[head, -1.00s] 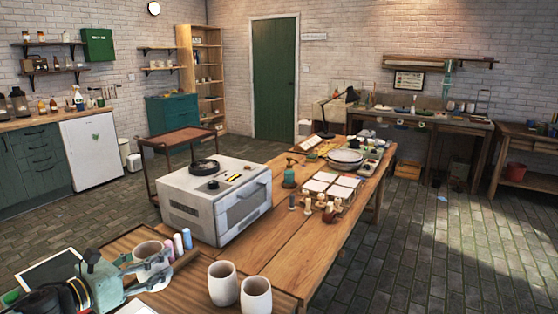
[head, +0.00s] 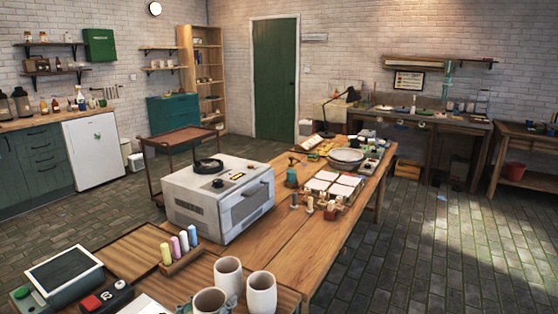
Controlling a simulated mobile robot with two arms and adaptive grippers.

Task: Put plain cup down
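Three plain off-white cups stand close together at the bottom of the head view: a left-rear cup (head: 228,272), a right cup (head: 261,294) and a front cup (head: 209,302) cut by the lower edge. My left gripper (head: 210,308) is mostly below the frame. Grey-green finger parts show on both sides of the front cup, close against its wall, and appear shut on it. The base of this cup is hidden, so I cannot tell whether it touches the wooden table (head: 290,254). My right gripper is not in view.
A small wooden rack (head: 184,259) with several coloured sticks stands just behind the cups. A white kiln-like box (head: 205,199) is beyond it. A dark-screened device (head: 64,270) and a red-buttoned box (head: 108,297) lie left. Bare tabletop is right of the kiln.

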